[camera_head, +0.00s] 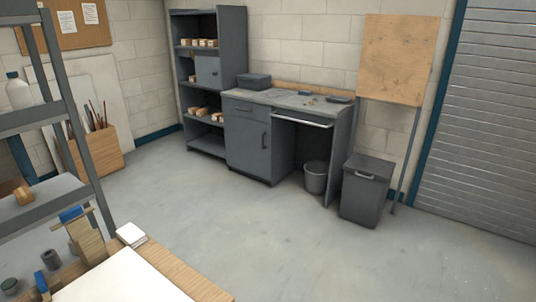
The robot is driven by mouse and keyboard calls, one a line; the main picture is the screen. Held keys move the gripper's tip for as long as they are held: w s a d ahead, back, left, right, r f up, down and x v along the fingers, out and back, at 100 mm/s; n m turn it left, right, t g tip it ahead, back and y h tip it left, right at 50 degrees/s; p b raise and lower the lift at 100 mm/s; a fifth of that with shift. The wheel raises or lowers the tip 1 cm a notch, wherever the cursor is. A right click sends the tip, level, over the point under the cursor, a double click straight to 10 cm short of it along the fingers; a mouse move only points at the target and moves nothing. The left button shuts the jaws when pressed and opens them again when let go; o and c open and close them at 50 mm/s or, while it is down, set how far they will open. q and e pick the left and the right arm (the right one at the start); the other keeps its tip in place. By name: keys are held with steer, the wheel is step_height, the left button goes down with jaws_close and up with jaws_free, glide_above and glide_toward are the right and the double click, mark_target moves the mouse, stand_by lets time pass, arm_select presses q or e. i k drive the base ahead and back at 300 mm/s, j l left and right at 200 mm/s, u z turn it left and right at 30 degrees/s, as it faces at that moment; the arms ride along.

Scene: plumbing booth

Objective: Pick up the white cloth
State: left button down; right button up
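A small white folded item (131,234) lies at the back edge of the wooden table at the lower left. It may be the white cloth, but it is too small to tell cloth from a pad. A larger flat white sheet (122,281) covers much of the same table top and is cut off by the bottom of the view. Neither of my grippers is in view.
The wooden table (196,281) fills the lower left, with a wood and blue item (87,238) on it. A grey shelf rack (45,118) stands at left. A grey workbench (248,137), bucket (316,177) and bin (366,194) line the back. The middle floor is clear.

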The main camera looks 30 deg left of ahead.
mark_target(133, 237)
steer(key=i+u, duration=0.1)
steer(key=i, duration=0.4)
steer(key=i+l+u, duration=0.1)
steer(key=i, duration=0.45)
steer(key=i+u, duration=0.25)
steer(key=u, duration=0.15)
steer(key=i+u, duration=0.25)
steer(key=u, duration=0.15)
steer(key=i+l+u, duration=0.15)
steer(key=u, duration=0.25)
steer(key=i+u, duration=0.2)
steer(key=u, duration=0.3)
steer(key=i+l+u, duration=0.1)
steer(key=u, duration=0.35)
steer(key=i+l+u, duration=0.15)
steer(key=u, duration=0.35)
steer(key=i+l+u, duration=0.15)
steer(key=u, duration=0.3)
